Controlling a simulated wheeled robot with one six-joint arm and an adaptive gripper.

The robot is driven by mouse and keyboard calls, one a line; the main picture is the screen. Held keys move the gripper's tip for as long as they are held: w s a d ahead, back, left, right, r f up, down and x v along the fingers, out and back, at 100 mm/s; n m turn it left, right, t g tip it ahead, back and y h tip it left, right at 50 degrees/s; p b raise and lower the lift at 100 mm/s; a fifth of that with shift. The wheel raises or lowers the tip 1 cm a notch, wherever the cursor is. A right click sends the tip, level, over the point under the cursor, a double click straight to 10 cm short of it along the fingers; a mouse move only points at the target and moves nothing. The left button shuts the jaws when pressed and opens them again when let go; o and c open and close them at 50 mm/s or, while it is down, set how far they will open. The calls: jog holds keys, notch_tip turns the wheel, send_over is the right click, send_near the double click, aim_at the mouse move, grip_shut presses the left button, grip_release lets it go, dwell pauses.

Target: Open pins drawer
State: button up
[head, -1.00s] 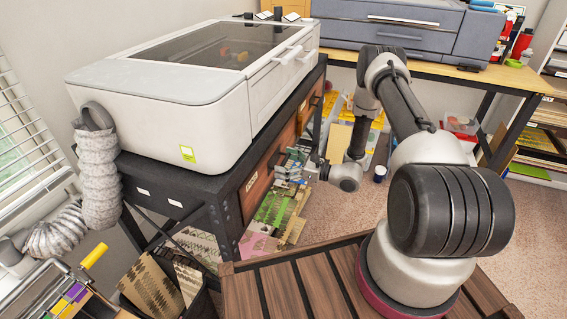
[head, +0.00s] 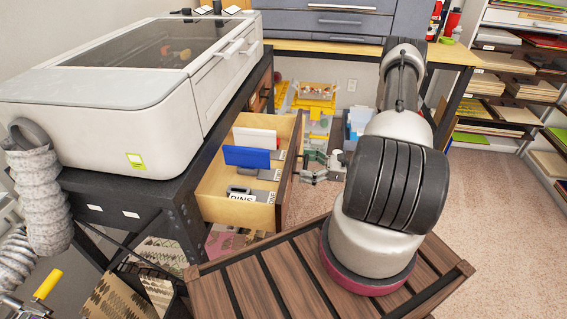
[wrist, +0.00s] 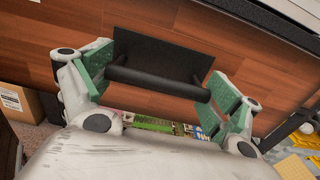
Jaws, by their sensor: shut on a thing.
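The pins drawer (head: 215,207) stands pulled out from under the grey machine in the head view. It has pale wooden sides and a dark reddish front. A "PINS" label (head: 241,197) shows inside, with a blue divider (head: 246,157), a white divider (head: 254,137) and grey pieces. In the wrist view the drawer front (wrist: 225,42) fills the top, with a black bar handle (wrist: 155,82). My gripper (head: 312,163) is at the outer face of the front.
The black bench (head: 150,195) carries the grey machine (head: 110,120). My slatted wooden base is close to the drawer's near side. Yellow bins (head: 315,100) stand on the floor behind. Carpet (head: 500,190) lies free at the right, before the shelves (head: 505,85).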

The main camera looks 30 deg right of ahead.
jog(key=v, duration=0.7)
jog(key=shift+s+d, duration=0.25)
jog(key=shift+d, duration=0.05)
jog(key=o, duration=1.2)
jog(key=shift+c, duration=0.2)
jog(key=v, duration=1.2)
